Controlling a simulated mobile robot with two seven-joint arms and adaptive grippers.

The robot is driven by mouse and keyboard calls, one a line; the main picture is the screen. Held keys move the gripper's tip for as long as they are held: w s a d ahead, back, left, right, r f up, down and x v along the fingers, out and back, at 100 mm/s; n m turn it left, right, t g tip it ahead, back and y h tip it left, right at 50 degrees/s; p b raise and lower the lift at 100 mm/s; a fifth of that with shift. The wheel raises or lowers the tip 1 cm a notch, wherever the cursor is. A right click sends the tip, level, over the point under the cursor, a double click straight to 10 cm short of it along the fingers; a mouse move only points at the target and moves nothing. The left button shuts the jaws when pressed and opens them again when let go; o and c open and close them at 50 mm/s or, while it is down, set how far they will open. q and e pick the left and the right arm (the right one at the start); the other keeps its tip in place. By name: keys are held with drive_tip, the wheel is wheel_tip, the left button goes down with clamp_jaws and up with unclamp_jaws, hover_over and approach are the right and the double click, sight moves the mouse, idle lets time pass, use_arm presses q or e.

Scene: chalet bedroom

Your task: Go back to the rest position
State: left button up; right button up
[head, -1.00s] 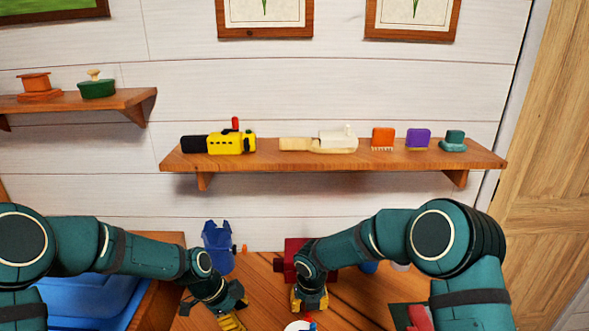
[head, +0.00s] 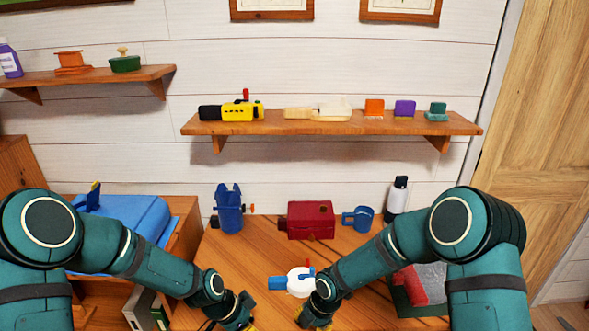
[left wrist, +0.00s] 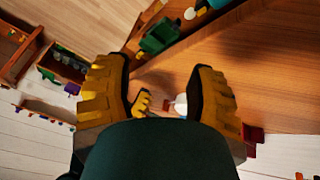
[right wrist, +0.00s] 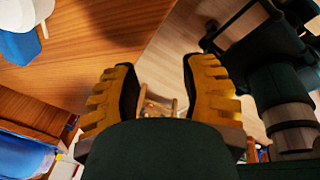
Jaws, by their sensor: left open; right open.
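My left gripper (head: 242,322) is low at the front edge of the wooden table in the head view, partly cut off by the bottom of the picture. Its yellow fingers (left wrist: 160,95) stand apart with nothing between them in the left wrist view. My right gripper (head: 316,318) is also low over the table front, beside a white round object with a blue part (head: 298,281). Its fingers (right wrist: 160,92) are apart and empty in the right wrist view. The two grippers are close together but apart.
Shelves (head: 340,126) hang behind.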

use_arm(q)
drive_tip(key=s+f+n+t+y, duration=0.1)
drive_tip(key=s+f+n, duration=0.7)
drive_tip(key=s+n, duration=0.5)
drive_tip(key=shift+s+b, duration=0.25)
drive_tip(key=shift+b, duration=0.1)
use_arm(e)
drive_tip(key=s+d+f+m, duration=0.2)
drive_tip(key=s+m, duration=0.6)
drive_tip(key=m, duration=0.6)
drive_tip(key=s+d+f+m+t+y, duration=0.1)
drive_tip(key=s+d+m, duration=0.3)
drive_tip(key=s+m, duration=0.4)
drive_tip(key=f+m, duration=0.1)
drive_tip(key=m, duration=0.5)
drive_tip(key=shift+s+f+t, duration=0.2)
drive_tip(key=shift+f+t, duration=0.1)
drive_tip(key=shift+f, duration=0.1)
use_arm(q)
drive_tip(key=shift+d, duration=0.1)
use_arm(e)
drive_tip(key=shift+d, duration=0.1)
